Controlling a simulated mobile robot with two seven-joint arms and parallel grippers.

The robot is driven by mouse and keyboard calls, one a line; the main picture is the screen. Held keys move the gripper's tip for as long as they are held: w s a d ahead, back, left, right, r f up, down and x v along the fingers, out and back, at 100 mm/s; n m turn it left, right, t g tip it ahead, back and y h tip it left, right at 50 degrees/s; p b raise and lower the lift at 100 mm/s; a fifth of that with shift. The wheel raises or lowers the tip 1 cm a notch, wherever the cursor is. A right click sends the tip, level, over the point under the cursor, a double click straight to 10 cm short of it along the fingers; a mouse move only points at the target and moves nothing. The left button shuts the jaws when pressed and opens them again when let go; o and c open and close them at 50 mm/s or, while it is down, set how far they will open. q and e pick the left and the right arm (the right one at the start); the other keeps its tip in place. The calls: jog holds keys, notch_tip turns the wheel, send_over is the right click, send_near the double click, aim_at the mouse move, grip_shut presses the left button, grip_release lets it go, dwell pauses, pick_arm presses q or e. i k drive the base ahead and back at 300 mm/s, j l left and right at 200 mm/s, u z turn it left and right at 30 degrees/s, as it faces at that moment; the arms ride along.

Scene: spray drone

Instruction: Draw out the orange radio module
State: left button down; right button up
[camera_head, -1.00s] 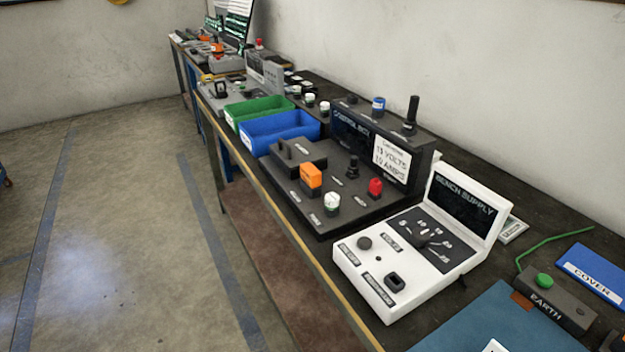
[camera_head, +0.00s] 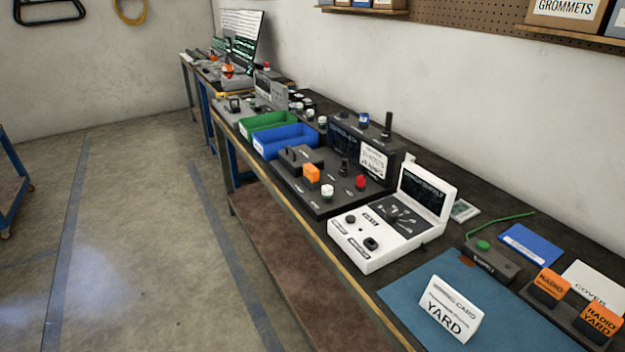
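Two orange modules with black lower parts stand at the right edge of the bench in the head view. A white folded card (camera_head: 450,309) reading YARD stands on the blue mat (camera_head: 405,300). Neither of my grippers is in view.
The white bench supply (camera_head: 383,243) and dark control box (camera_head: 318,201), with an orange block (camera_head: 311,173), stand farther left. A dark earth block (camera_head: 490,262) with a green button, a blue plate (camera_head: 530,244) and a white cover card (camera_head: 596,285) surround the modules.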

aim_at(311, 171)
jog(key=z, duration=0.6)
jog(key=i+j+z, duration=0.15)
jog(key=j+z, duration=1.05)
jog(key=j, duration=0.55)
jog(key=j+z, duration=0.1)
jog(key=j, duration=0.35)
jog(key=k+j+z, duration=0.1)
jog(key=j, duration=0.35)
jog(key=k+j, duration=0.1)
jog(key=j, duration=0.65)
jog(key=k+j, duration=0.1)
jog(key=j, duration=0.65)
